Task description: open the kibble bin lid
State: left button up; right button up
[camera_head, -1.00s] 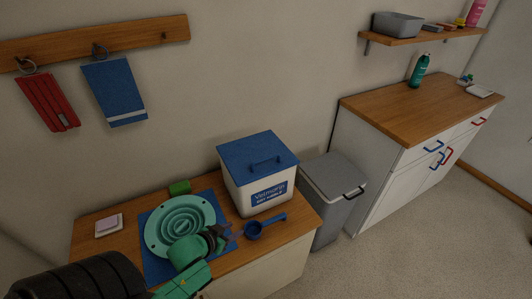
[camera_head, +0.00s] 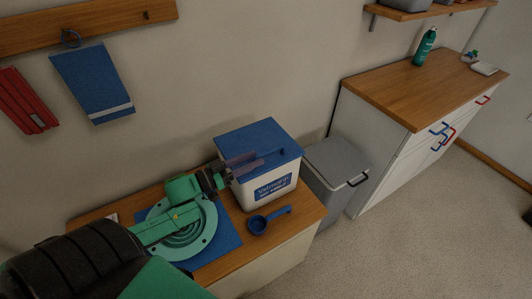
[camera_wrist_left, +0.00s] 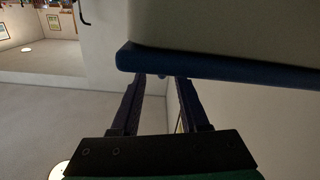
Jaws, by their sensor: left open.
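The kibble bin (camera_head: 263,186) is a white box with a printed blue label, standing on the wooden top of a low cabinet. My right gripper is out of view.
A blue scoop (camera_head: 258,225) lies in front of the bin. A teal ridged bowl (camera_head: 207,240) on a blue mat (camera_head: 228,240) is partly under my left arm. A grey lidded bin (camera_head: 336,160) stands to the right, before a white cabinet (camera_head: 390,160).

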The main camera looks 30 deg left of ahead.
aim_at(260, 157)
pick_arm(q)
jog(key=x, duration=0.5)
jog(key=shift+w+a+f, duration=0.1)
jog(key=shift+w, duration=0.05)
jog(key=shift+w+d, duration=0.2)
jog(key=shift+d, duration=0.05)
jog(key=shift+a, duration=0.1)
grip_shut()
dwell(0.8)
